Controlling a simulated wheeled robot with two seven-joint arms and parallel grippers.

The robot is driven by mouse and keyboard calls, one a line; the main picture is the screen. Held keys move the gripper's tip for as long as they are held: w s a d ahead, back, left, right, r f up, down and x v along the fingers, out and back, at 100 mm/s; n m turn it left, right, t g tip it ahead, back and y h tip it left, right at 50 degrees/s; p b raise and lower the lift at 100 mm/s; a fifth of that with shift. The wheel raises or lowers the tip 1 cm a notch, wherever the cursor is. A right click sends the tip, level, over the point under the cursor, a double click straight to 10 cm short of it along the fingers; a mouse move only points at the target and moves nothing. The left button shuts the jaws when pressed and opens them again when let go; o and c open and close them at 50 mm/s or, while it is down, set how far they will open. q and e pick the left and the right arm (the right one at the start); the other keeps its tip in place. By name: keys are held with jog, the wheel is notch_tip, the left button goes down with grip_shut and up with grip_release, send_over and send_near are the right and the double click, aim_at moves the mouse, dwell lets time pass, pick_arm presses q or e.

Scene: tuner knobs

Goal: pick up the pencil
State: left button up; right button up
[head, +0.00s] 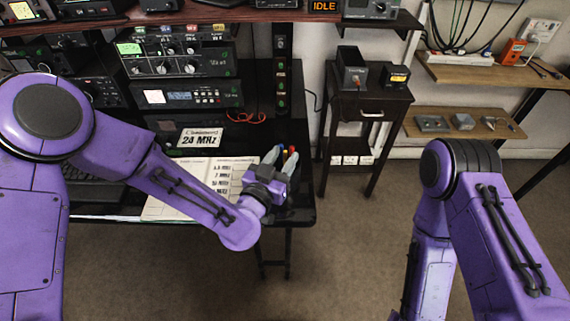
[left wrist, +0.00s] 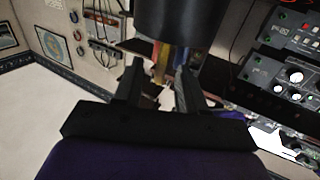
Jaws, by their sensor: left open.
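My left gripper (head: 281,160) is open at the right end of the desk, its fingers on either side of a small group of upright coloured sticks. In the left wrist view its two fingers (left wrist: 161,80) stand apart, with a yellow-brown stick, likely the pencil (left wrist: 158,68), between or just beyond them. I cannot tell whether they touch it. A dark round cup (left wrist: 180,25) is at the top of that view, with the sticks coming out of it. In the head view the gripper hides most of the cup. My right gripper is out of view.
An open notebook (head: 160,205) lies on the desk under my left forearm.

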pick_arm(q)
grip_shut()
dwell(0.3)
